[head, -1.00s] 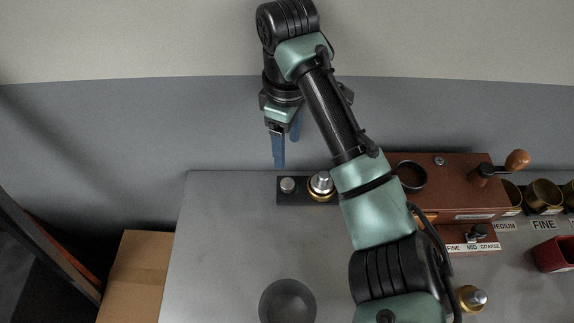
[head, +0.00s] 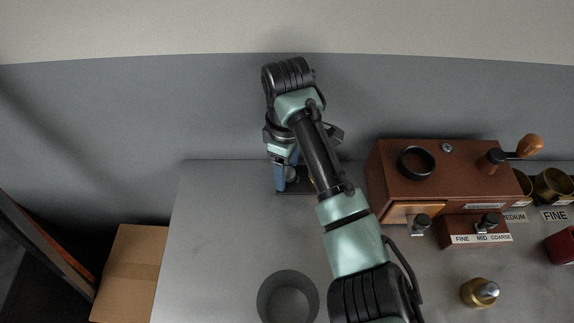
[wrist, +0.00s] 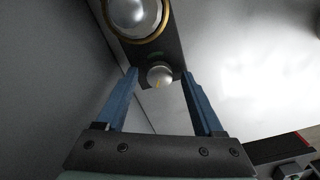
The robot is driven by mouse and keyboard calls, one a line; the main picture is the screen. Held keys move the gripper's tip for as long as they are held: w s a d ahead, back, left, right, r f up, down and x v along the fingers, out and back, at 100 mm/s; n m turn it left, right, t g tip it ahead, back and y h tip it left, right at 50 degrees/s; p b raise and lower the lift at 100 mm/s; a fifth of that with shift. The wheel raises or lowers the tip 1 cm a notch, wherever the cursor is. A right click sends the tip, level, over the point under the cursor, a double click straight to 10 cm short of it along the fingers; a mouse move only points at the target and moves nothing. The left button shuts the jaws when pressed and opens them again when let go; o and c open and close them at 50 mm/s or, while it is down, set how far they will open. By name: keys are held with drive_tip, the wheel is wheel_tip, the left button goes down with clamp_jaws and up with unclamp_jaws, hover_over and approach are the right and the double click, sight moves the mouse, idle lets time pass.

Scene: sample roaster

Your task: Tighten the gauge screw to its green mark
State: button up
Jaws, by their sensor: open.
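The gauge screw (wrist: 160,76) is a small silver knob with a yellow line on its top, on a dark plate (wrist: 172,47). A faint green mark (wrist: 154,57) shows on the plate beside it. My gripper (wrist: 159,73) is open, with one blue finger on each side of the screw; I cannot tell whether they touch it. In the head view, my gripper (head: 286,178) is low at the dark plate (head: 294,187), and the screw is mostly hidden.
A silver dome with a brass ring (wrist: 137,14) stands on the plate close to the screw. A brown wooden grinder box (head: 438,180) with a crank is to the right. A dark round cup (head: 288,298) stands nearer. The grey bench between is clear.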

clamp_jaws()
drive_tip(key=shift+r+p, duration=0.15)
drive_tip(key=shift+p, duration=0.3)
